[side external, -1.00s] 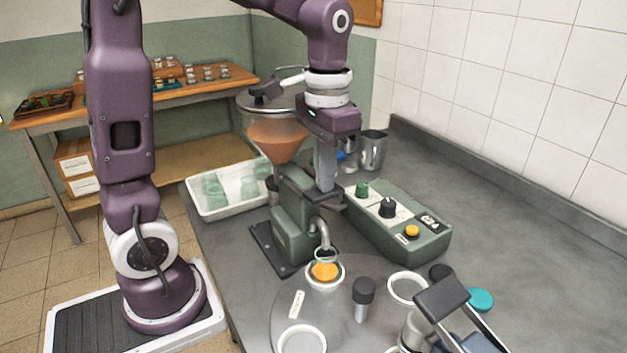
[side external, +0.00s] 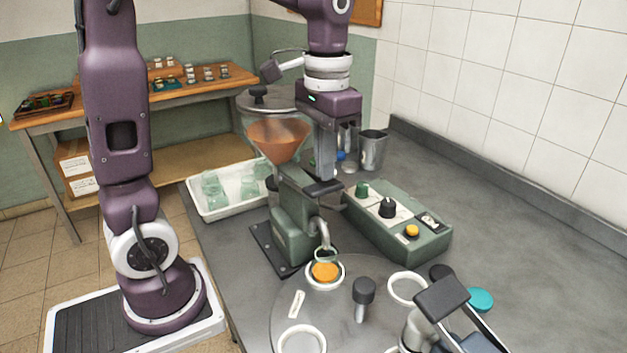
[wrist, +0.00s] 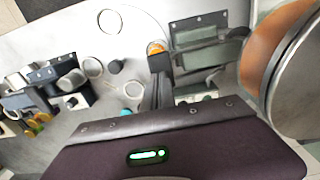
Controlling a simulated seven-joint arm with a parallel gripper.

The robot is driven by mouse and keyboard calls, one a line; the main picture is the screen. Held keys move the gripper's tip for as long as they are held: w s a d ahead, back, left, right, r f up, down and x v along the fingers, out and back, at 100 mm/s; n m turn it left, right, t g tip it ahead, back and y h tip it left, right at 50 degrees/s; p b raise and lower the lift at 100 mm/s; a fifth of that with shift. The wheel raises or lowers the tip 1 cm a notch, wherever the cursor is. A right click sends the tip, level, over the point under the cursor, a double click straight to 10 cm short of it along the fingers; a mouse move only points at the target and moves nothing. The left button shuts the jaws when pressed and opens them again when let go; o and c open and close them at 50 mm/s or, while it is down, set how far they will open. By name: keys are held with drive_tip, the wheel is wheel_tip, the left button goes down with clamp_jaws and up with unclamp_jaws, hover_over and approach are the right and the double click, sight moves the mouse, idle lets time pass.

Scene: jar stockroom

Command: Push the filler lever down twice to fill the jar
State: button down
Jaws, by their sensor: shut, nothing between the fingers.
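The green filler (side external: 292,228) stands at the table's left side, with a clear hopper (side external: 280,140) of orange-brown filling on top. Its dark lever handle (side external: 322,187) sticks out at the right of the hopper. My gripper (side external: 323,178) is shut and empty, pointing down just above the handle. I cannot tell whether its tips touch the handle. The jar (side external: 325,273) sits under the spout with orange filling in its mouth; it also shows in the wrist view (wrist: 155,47). My closed fingers (wrist: 161,82) show at the middle of the wrist view, below the jar.
A green control box (side external: 400,222) with knobs and a yellow button stands right of the filler. A white tray of glass jars (side external: 232,207) lies behind left. The turntable (side external: 345,315) has empty ring seats. A capping device (side external: 440,300) stands front right.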

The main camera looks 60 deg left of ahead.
sight(327, 186)
drive_tip(key=shift+d+f, duration=0.15)
drive_tip(key=shift+f, duration=1.45)
drive_tip(key=shift+d+f, duration=0.1)
drive_tip(key=shift+f, duration=1.5)
drive_tip(key=shift+r, duration=3.25)
drive_tip(key=shift+r, duration=2.5)
drive_tip(key=s+d+f+t, duration=0.2)
drive_tip(key=s, duration=0.5)
drive_tip(key=s+d+f+t, duration=0.2)
drive_tip(key=s+t, duration=0.1)
drive_tip(key=s, duration=0.4)
drive_tip(key=shift+s+f+t, duration=0.15)
drive_tip(key=shift+s+t, duration=0.05)
drive_tip(key=shift+t, duration=0.1)
